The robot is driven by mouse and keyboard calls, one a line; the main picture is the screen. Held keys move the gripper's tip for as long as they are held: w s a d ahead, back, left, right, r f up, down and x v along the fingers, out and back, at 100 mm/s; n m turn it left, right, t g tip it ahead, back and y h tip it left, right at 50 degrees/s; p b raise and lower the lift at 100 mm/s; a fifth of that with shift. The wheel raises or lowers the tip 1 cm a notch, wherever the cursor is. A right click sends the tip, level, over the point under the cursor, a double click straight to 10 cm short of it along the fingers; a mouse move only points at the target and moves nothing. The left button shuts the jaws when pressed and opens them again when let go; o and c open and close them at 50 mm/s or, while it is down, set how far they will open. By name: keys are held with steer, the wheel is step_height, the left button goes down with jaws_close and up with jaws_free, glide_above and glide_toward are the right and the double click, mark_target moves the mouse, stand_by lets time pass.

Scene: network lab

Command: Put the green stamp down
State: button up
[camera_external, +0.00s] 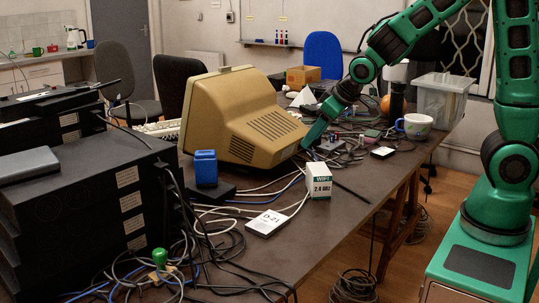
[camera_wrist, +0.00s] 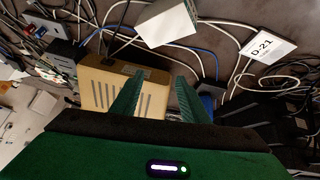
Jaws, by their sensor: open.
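The green stamp (camera_external: 160,258) has a rounded green knob on a small tan base. It stands upright among cables at the near left of the dark table (camera_external: 345,205). My gripper (camera_external: 307,146) is beside the right edge of the beige monitor in the external view, far behind and to the right of the stamp. In the wrist view, the two green fingers (camera_wrist: 158,76) are spread with nothing held between them. I cannot make out the stamp in the wrist view.
The beige monitor (camera_external: 245,115) stands mid-table. A blue block (camera_external: 205,168), a white WIFI box (camera_external: 318,181) and a D-21 card (camera_external: 266,223) lie nearer. Black equipment (camera_external: 85,210) fills the left. Loose cables cover the near table. A mug (camera_external: 414,127) stands right.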

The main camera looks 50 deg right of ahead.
steer(key=s+d+r+m+g+h, duration=0.1)
steer(key=s+d+r+m+g, duration=0.15)
steer(key=s+d, duration=0.75)
steer(key=s+d+m+g, duration=0.2)
steer(key=s+d, duration=0.2)
steer(key=s, duration=0.8)
steer(key=s+d+r+m+g+y, duration=0.1)
steer(key=s+d+m+g, duration=0.1)
steer(key=s, duration=1)
steer(key=shift+s+d+r+m+y, duration=0.3)
steer(key=shift+d+m, duration=0.45)
steer(key=shift+d, duration=0.3)
steer(key=shift+w+g, duration=0.1)
steer(key=shift+g, duration=0.15)
